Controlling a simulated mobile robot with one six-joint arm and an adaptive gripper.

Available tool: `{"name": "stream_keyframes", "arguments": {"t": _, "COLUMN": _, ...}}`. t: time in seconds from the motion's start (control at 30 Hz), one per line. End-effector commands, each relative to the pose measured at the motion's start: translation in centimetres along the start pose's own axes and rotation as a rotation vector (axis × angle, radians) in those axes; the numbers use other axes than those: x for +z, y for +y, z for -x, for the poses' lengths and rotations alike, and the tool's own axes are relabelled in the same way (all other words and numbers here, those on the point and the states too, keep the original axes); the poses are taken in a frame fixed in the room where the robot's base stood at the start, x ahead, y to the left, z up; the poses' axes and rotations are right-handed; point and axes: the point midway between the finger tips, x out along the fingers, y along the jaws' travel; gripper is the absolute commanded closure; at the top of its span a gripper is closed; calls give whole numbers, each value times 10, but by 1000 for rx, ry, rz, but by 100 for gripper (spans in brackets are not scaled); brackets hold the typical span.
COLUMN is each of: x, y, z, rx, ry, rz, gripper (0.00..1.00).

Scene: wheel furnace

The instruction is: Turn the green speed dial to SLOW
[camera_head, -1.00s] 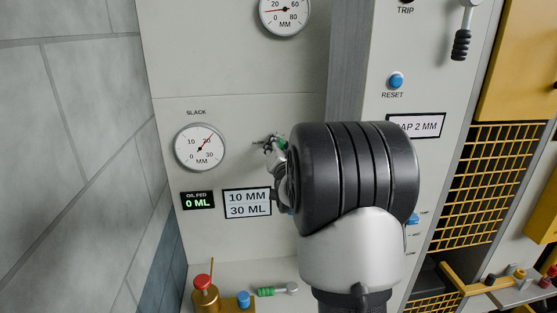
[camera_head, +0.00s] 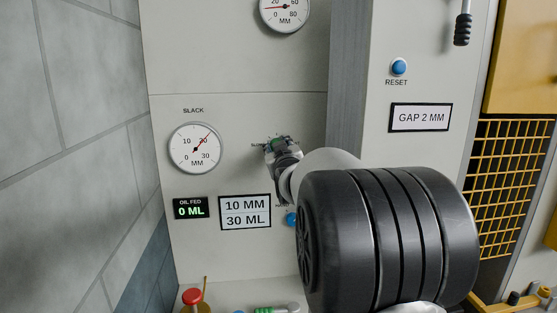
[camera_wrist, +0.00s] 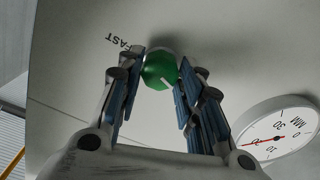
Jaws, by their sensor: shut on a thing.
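The green speed dial (camera_wrist: 160,70) sits on the pale panel, between my two fingers in the wrist view. A white mark on it points to the lower right there. The word FAST (camera_wrist: 124,41) shows upside down beside the left finger. No SLOW label can be read. My gripper (camera_wrist: 159,76) is shut on the dial, a finger on each side. In the head view my gripper (camera_head: 279,146) is against the panel right of the SLACK gauge (camera_head: 195,148), and only a little green of the dial shows.
A panel card reading 10 MM 30 ML (camera_head: 245,212) and an oil display reading 0 ML (camera_head: 191,208) are left of my arm. A red-topped button (camera_head: 192,296) stands on the ledge below. A blue RESET button (camera_head: 399,67) is at upper right. A grey wall is at left.

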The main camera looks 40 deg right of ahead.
Motion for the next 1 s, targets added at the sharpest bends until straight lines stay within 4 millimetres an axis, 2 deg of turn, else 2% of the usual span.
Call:
{"name": "stream_keyframes", "arguments": {"t": 0.4, "x": -1, "y": 0, "z": 0, "rx": 2, "ry": 5, "rz": 236, "gripper": 90}}
{"name": "stream_keyframes", "arguments": {"t": 1.0, "x": -3, "y": 0, "z": 0, "rx": 2, "ry": 5, "rz": 286, "gripper": 90}}
